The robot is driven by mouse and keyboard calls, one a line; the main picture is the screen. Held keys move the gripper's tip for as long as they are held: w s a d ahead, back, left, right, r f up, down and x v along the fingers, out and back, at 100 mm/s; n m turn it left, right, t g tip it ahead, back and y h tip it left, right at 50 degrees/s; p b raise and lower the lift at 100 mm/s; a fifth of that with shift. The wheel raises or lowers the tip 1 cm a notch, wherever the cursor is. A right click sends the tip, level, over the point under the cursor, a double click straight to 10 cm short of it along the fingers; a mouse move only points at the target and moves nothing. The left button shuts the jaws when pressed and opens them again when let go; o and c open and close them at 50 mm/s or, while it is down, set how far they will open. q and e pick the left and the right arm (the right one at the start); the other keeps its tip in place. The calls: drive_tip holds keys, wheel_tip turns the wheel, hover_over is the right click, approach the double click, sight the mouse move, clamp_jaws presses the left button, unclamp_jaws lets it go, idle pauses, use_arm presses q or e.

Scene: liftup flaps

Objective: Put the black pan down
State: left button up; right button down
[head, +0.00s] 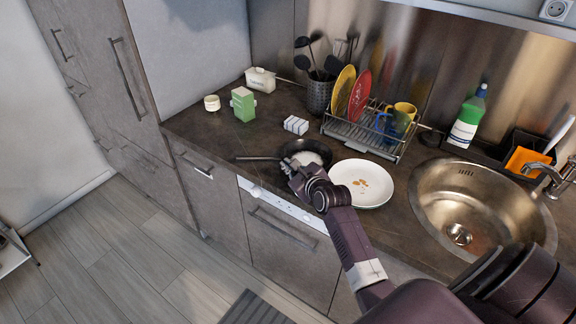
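The black pan (318,147) sits at the front part of the dark countertop, left of a white plate, with its handle (258,158) pointing left. Something white lies inside the pan. My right gripper (292,172) is at the pan's near side, close to where the handle meets the bowl. Its fingertips are small and partly hidden by the wrist, so I cannot tell whether they are closed on the pan. I also cannot tell whether the pan touches the counter. My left gripper is not in view.
The white plate (350,171) with small brown pieces is right of the pan. Behind are a white packet (296,125), a green carton (243,104) and a dish rack (368,140). The sink (438,192) is at right. Counter left of the pan (215,136) is clear.

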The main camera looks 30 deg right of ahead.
drive_tip(key=shift+r, duration=0.1)
drive_tip(key=c, duration=2.2)
unclamp_jaws()
drive_tip(key=shift+o, duration=0.2)
drive_tip(key=v, duration=1.2)
